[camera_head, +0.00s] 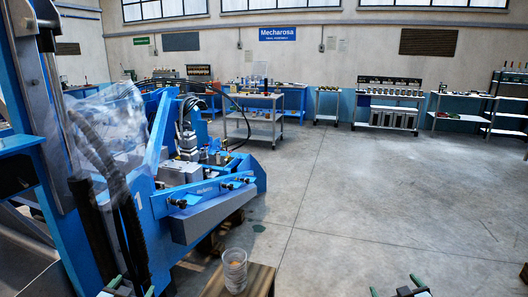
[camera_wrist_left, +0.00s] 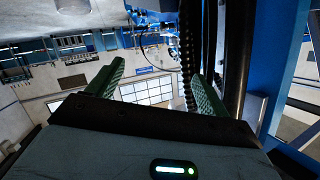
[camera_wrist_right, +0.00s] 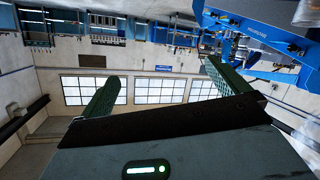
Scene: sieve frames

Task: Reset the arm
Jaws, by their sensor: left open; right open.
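My left gripper (camera_head: 132,285) shows at the bottom edge of the head view, left of the middle. In the left wrist view its two green fingers (camera_wrist_left: 150,88) stand wide apart with nothing between them. My right gripper (camera_head: 402,290) shows at the bottom edge of the head view, right of the middle. In the right wrist view its green fingers (camera_wrist_right: 163,92) are also wide apart and empty. Most of both arms lies outside the head view.
A blue machine (camera_head: 205,190) fills the left side, close to my left gripper. A clear cup (camera_head: 234,270) stands on a small wooden stand (camera_head: 260,279) between the grippers. A grey cart (camera_head: 252,130) and loaded benches line the back. The floor (camera_head: 390,200) at right is clear.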

